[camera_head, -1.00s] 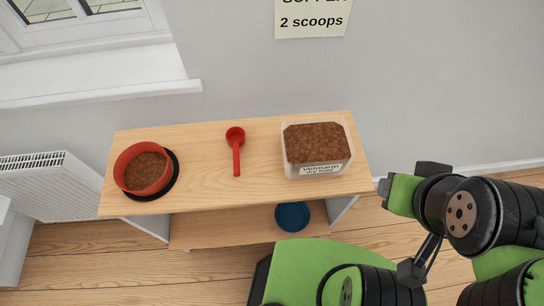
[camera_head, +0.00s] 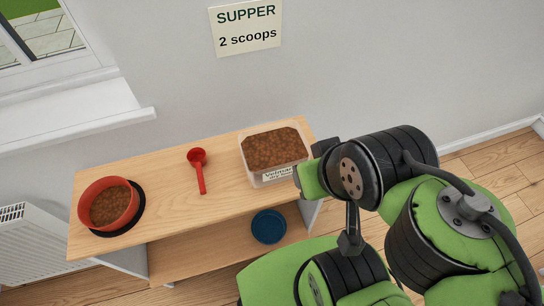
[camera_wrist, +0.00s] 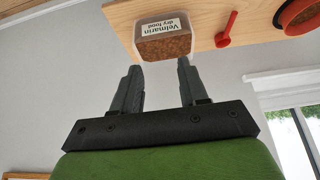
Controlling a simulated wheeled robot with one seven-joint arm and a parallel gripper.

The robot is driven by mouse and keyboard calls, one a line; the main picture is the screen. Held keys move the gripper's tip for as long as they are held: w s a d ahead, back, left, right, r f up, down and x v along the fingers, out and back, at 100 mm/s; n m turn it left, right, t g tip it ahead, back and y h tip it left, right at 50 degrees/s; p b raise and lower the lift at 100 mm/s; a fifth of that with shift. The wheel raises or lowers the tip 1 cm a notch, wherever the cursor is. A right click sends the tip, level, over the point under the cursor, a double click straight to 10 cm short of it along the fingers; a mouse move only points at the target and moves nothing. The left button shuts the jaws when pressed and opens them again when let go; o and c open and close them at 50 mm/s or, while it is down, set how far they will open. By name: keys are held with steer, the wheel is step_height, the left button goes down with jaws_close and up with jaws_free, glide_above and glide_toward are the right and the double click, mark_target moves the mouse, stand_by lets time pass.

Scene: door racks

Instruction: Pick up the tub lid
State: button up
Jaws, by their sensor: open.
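The clear food tub (camera_head: 273,156) stands at the right end of the shelf top, full of brown kibble and uncovered; it also shows in the wrist view (camera_wrist: 163,38). I see no lid on it or beside it. A round blue item (camera_head: 268,227) lies on the lower shelf; I cannot tell whether it is a dish or a lid. My gripper (camera_wrist: 159,70) is open and empty, its fingers pointing toward the tub and apart from it. In the head view my wrist is just right of the tub, and the fingers are not clearly seen.
A red bowl of kibble (camera_head: 108,207) sits on a black mat at the left end of the wooden unit (camera_head: 165,200). A red scoop (camera_head: 199,171) lies mid-top. A radiator (camera_head: 40,245) stands at left. A note (camera_head: 246,28) reads "SUPPER 2 scoops". Open floor lies at right.

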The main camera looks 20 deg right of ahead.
stand_by(0.4)
steer(key=o, duration=0.4)
